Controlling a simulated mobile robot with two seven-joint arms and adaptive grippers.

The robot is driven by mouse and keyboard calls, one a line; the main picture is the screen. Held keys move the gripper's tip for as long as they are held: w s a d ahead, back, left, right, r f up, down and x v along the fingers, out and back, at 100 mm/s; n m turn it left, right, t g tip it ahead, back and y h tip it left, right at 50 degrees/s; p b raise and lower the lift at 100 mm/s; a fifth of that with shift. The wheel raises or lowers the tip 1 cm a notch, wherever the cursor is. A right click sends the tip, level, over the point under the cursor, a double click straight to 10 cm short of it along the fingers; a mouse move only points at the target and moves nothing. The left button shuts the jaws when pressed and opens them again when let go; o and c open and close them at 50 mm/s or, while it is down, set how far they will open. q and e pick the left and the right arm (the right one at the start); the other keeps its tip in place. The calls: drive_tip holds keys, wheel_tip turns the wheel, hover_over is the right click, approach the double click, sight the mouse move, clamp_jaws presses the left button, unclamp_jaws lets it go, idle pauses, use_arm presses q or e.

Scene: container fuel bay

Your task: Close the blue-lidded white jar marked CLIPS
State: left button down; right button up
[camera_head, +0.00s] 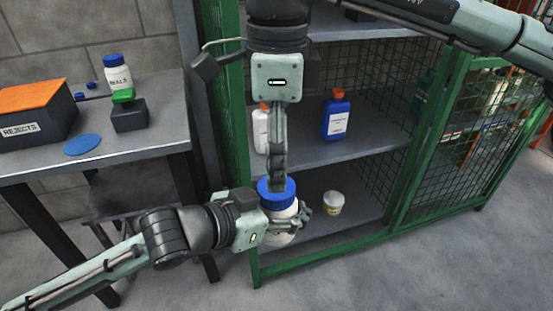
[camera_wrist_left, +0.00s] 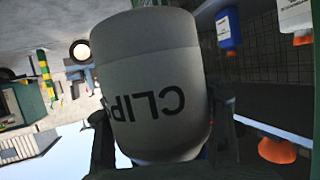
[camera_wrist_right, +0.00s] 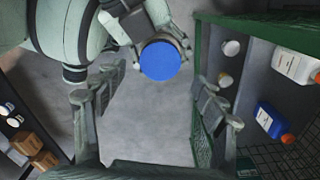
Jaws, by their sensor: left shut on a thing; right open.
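The white CLIPS jar (camera_head: 282,238) is held upright in front of the shelf unit by my left gripper (camera_head: 290,216), which is shut around its body. Its blue lid (camera_head: 268,194) sits on the jar's mouth; I cannot tell whether it is screwed tight. My right gripper (camera_head: 277,184) points down just above the lid. In the right wrist view its fingers are apart, with the round lid (camera_wrist_right: 160,60) between and beyond them.
The green-framed shelf unit (camera_head: 320,262) stands behind, holding a blue bottle (camera_head: 336,118), a white bottle (camera_head: 261,130) and a small jar (camera_head: 333,203). On the left table are a REJECTS box (camera_head: 38,115), a SEALS jar (camera_head: 118,76) and a blue disc (camera_head: 83,144).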

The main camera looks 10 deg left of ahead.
sight(276, 211)
drive_tip(key=shift+c, duration=0.3)
drive_tip(key=r+n, duration=0.1)
drive_tip(key=n, duration=0.3)
drive_tip(key=shift+r, duration=0.4)
drive_tip(key=n, duration=0.2)
drive_tip(key=r+n, duration=0.1)
drive_tip(key=n, duration=0.1)
drive_tip(key=shift+r, duration=0.1)
drive_tip(key=shift+f, duration=4)
drive_tip(key=shift+c, duration=0.2)
drive_tip(key=c, duration=1.2)
drive_tip(key=shift+o, duration=0.2)
drive_tip(key=m, duration=0.6)
drive_tip(key=shift+m, duration=0.4)
